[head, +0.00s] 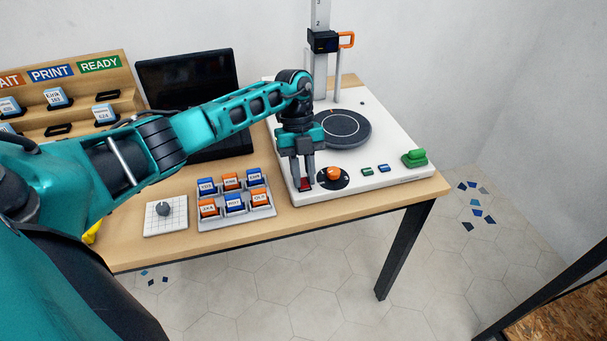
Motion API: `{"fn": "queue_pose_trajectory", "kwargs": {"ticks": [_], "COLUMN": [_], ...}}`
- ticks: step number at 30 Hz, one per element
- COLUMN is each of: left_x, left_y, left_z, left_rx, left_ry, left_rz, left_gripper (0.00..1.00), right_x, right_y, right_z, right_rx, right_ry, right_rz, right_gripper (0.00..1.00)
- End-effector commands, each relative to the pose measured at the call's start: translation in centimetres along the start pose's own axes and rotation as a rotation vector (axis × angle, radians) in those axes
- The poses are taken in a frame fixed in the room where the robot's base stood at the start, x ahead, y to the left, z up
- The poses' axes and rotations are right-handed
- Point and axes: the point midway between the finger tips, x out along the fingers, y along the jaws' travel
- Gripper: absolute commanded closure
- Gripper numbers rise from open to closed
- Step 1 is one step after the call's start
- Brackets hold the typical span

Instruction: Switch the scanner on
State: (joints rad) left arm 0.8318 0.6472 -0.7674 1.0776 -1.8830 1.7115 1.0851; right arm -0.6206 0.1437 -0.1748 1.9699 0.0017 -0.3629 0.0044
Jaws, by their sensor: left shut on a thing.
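The scanner (372,98) is a white flat unit on the table, with a dark round turntable (343,129) and an upright column (320,65). A small red switch (306,186) is at its front left corner. My left gripper (304,184) reaches down from above and is shut on the red switch, which its fingers partly cover. An orange knob (334,174) on a black disc is just right of the fingers. Two small buttons, green (367,171) and blue (384,168), and a larger green button (414,157) lie further right. My right gripper is not in view.
A grey tray (236,212) of blue and orange labelled blocks and a white gridded plate (165,217) with a grey piece are on the table (290,221). A dark screen (187,80) and a wooden rack (65,84) stand behind. My left arm crosses over the table.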

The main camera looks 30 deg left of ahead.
Motion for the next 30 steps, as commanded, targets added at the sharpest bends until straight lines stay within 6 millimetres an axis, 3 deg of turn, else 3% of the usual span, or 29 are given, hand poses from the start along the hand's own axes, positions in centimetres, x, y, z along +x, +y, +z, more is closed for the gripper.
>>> {"fn": "queue_pose_trajectory", "kwargs": {"ticks": [5, 6, 14, 23, 30], "left_x": [0.0, 0.0, 0.0, -0.4, -4.4], "left_y": [0.1, 0.1, 0.0, 0.0, 0.0], "left_z": [0.0, 0.0, 0.0, 0.0, 0.1], "left_rx": [-0.001, -0.002, -0.001, -0.001, -0.001], "left_ry": [0.000, 0.000, -0.001, -0.002, -0.005], "left_rz": [0.001, 0.001, 0.000, -0.001, -0.004], "left_gripper": [1.00, 0.77, 0.52, 0.52, 0.52], "right_x": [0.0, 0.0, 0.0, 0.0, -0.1], "right_y": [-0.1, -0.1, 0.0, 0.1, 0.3], "right_z": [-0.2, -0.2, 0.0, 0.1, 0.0], "right_rx": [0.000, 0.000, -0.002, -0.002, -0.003], "right_ry": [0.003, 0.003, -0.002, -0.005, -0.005], "right_rz": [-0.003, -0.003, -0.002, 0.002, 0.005], "right_gripper": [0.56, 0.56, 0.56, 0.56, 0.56]}}
